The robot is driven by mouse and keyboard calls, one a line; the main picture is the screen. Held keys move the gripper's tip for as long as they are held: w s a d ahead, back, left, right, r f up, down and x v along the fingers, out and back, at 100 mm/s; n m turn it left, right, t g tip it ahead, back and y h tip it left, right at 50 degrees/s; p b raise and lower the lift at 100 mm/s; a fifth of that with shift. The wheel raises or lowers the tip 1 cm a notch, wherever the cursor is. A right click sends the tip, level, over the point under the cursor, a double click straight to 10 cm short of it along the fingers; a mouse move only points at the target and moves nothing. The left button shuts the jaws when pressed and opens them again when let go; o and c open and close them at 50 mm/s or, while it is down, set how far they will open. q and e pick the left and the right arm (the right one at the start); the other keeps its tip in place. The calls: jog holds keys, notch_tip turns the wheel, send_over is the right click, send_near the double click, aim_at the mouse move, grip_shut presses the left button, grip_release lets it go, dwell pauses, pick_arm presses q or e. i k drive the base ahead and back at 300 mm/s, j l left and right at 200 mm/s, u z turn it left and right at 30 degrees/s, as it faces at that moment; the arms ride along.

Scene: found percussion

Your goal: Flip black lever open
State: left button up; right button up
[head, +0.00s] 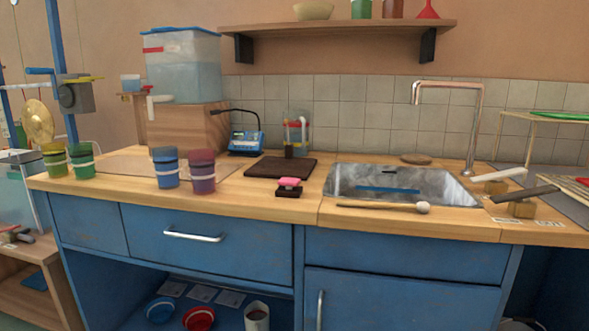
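Neither of my grippers is in view.
The wooden counter (250,206) holds coloured cups (165,166), a dark board (265,168) and a small block with a pink top (289,187). A mallet (380,207) lies before the metal sink (350,188). A dark bar (523,193) lies at right. The counter's front middle-left is clear.

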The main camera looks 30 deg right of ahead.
aim_at(525, 195)
jog(key=z, duration=2.15)
